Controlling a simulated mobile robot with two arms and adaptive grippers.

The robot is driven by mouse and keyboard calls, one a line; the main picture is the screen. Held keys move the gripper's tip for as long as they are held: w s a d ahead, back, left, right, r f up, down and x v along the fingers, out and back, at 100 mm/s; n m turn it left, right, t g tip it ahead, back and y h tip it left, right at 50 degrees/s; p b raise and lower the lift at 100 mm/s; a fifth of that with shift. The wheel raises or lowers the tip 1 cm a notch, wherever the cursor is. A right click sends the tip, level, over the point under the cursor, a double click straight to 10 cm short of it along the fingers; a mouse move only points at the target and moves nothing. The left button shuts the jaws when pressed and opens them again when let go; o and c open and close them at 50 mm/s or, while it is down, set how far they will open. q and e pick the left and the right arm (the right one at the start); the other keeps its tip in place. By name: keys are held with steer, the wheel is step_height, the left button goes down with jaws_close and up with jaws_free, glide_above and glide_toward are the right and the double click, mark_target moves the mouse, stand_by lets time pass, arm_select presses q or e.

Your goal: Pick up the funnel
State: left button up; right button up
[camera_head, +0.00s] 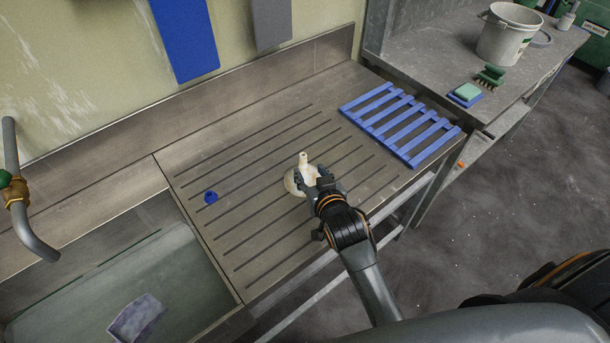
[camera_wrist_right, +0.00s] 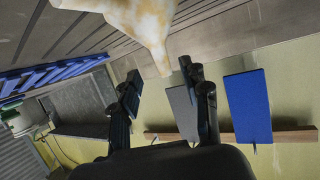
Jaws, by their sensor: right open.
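The funnel (camera_head: 296,182) is cream-white with brownish stains. It stands mouth down on the grooved drainboard (camera_head: 255,215), its narrow stem (camera_head: 303,160) pointing up. In the right wrist view the funnel (camera_wrist_right: 140,14) is at the top, its stem tip pointing down between my two fingers. My right gripper (camera_head: 314,182) is at the funnel's near right side, its fingers apart. In the wrist view my right gripper (camera_wrist_right: 165,82) is open with nothing clamped. I cannot tell whether a finger touches the funnel. My left gripper is not in view.
A blue slatted rack (camera_head: 400,122) lies right of the funnel. A small blue piece (camera_head: 211,197) lies to its left. The sink (camera_head: 110,285) with a tap (camera_head: 30,235) is at left. A white pail (camera_head: 508,35) and brushes (camera_head: 466,93) stand on the side bench.

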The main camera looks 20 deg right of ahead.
mark_target(304, 163)
steer(key=shift+r+p+x, duration=0.2)
steer(key=shift+p+x, duration=0.5)
steer(key=shift+x, duration=2.65)
steer(key=shift+c, duration=0.2)
jaws_close()
